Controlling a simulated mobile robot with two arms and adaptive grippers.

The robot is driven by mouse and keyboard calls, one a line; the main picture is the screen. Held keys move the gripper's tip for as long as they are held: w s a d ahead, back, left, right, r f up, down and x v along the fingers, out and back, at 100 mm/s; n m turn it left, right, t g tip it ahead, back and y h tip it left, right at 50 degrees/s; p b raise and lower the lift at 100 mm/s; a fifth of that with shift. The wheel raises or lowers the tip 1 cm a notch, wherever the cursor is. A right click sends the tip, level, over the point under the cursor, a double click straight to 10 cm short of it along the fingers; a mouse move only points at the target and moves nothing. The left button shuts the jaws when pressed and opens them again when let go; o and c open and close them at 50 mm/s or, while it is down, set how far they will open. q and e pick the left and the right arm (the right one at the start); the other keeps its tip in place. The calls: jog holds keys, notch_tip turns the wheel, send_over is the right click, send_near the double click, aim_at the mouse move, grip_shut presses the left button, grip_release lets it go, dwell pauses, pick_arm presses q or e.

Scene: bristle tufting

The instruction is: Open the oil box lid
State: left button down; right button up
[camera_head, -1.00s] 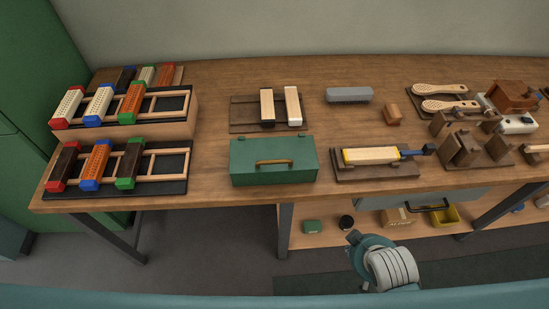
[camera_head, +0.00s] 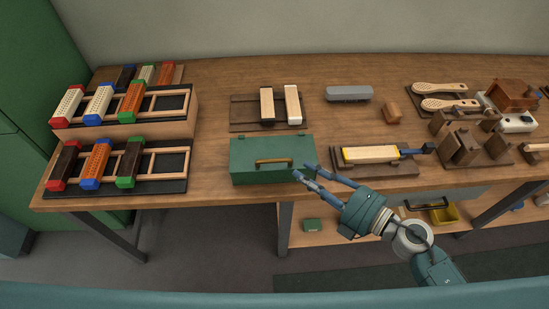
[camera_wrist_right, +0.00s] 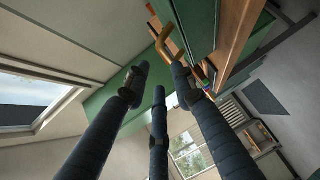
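The oil box is a green box (camera_head: 250,175) near the table's front edge in the head view, its lid (camera_head: 245,150) closed. A wooden bar handle (camera_head: 273,162) is on its front. My right gripper (camera_head: 303,172) reaches in from the lower right, with its fingertips in front of the box's right part, just right of the handle. In the right wrist view its fingers (camera_wrist_right: 160,75) are spread with nothing between them. The handle (camera_wrist_right: 165,42) shows just beyond the tips, with the green box (camera_wrist_right: 195,25) behind it. My left gripper is out of view.
A yellow-edged block (camera_head: 370,154) lies in a dark wooden holder right of the box. Behind the box are two brush blocks on a dark rack (camera_head: 243,114). Brush racks (camera_head: 160,187) stand to the left. Bare tabletop (camera_head: 215,155) lies between them and the box.

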aim_at(276, 161)
jog(key=x, duration=0.3)
jog(key=p+x, duration=0.1)
jog(key=x, duration=0.3)
jog(key=p+x, duration=0.1)
jog(key=x, duration=0.2)
jog(key=shift+a+f, duration=0.3)
jog(key=shift+a, duration=0.15)
grip_shut()
